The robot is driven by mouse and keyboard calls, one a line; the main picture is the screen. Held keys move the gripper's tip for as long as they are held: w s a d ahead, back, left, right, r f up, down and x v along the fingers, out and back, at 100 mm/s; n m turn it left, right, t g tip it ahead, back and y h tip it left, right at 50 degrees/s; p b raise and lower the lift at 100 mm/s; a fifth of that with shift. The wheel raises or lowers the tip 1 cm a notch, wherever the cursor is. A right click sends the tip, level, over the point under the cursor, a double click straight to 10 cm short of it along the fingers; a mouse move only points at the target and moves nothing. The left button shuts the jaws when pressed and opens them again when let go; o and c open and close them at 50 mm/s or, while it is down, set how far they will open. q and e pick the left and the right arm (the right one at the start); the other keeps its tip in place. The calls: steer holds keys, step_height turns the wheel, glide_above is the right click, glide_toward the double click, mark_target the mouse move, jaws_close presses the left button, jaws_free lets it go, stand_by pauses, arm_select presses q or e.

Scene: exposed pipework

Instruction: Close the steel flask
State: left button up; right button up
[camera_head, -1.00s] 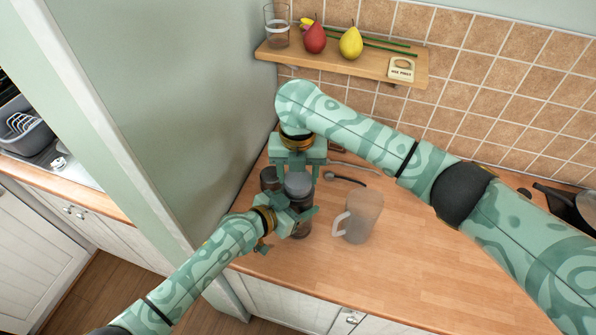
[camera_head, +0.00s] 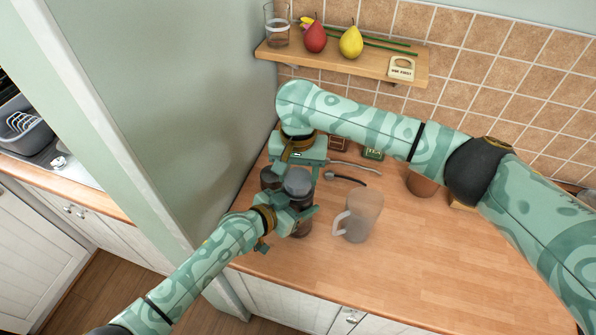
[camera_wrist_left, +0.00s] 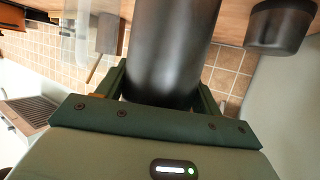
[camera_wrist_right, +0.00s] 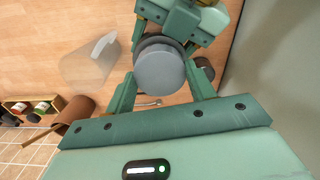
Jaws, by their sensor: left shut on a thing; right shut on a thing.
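The steel flask (camera_head: 302,228) stands upright on the counter, with a dark body and a grey round lid (camera_head: 298,182) at its top. My left gripper (camera_head: 292,214) is shut around the flask body, which also fills the middle of the left wrist view (camera_wrist_left: 170,50). My right gripper (camera_head: 300,172) comes from above and is shut on the lid. The right wrist view shows the lid (camera_wrist_right: 160,68) between its two fingers. The seam between lid and body is hidden, so I cannot tell how tightly they meet.
A dark container (camera_head: 268,178) stands close behind the flask, near the wall. A translucent jug (camera_head: 362,212) stands to the right. A dark spoon (camera_head: 345,179) and a brown pot (camera_head: 422,186) lie further back. A shelf (camera_head: 340,62) holds a glass and fruit. The front right counter is clear.

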steer(key=m, duration=0.6)
steer(key=shift+w, duration=0.1)
steer(key=m, duration=0.5)
steer(key=shift+m, duration=0.3)
steer(key=o, duration=1)
steer(key=shift+c, duration=0.2)
